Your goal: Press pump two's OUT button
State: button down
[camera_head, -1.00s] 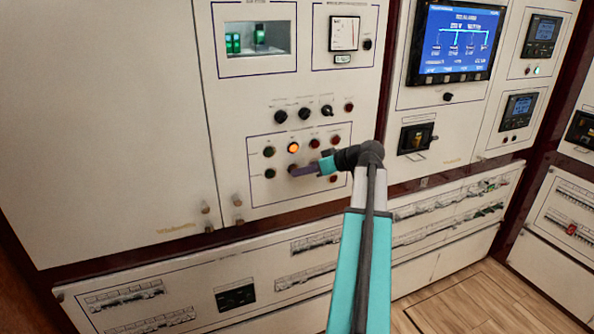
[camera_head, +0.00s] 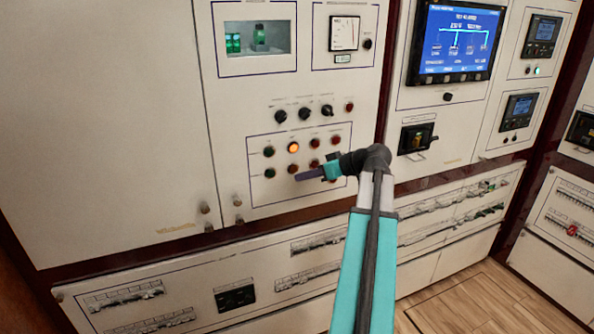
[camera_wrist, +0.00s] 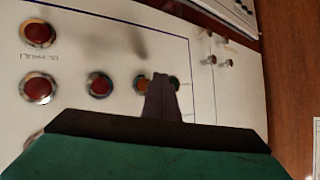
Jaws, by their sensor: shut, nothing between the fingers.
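A framed panel (camera_head: 257,193) on the white cabinet holds two rows of round buttons in the head view. The upper row has a green button (camera_head: 269,152), a lit orange one (camera_head: 293,147) and two red ones. The lower row has a green button (camera_head: 269,173) at left and red ones to its right, partly hidden by my arm. My gripper (camera_head: 298,177) is shut and empty, close to the lower row. In the wrist view its dark tip (camera_wrist: 162,78) overlaps the orange and green buttons; contact cannot be told. The labels are unreadable, so pump two's OUT button cannot be identified.
Black rotary knobs (camera_head: 304,114) sit above the buttons. A gauge (camera_head: 344,33) and a blue screen (camera_head: 458,40) are higher up. Small latches (camera_head: 238,201) stand out at lower left. Breaker rows (camera_head: 126,297) line the low cabinet. The wooden floor is clear at right.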

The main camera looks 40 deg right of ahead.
jog(key=s, duration=0.1)
jog(key=s+a, duration=0.1)
jog(key=s, duration=0.1)
jog(key=shift+a, duration=0.1)
jog(key=shift+w, duration=0.1)
dwell(0.9)
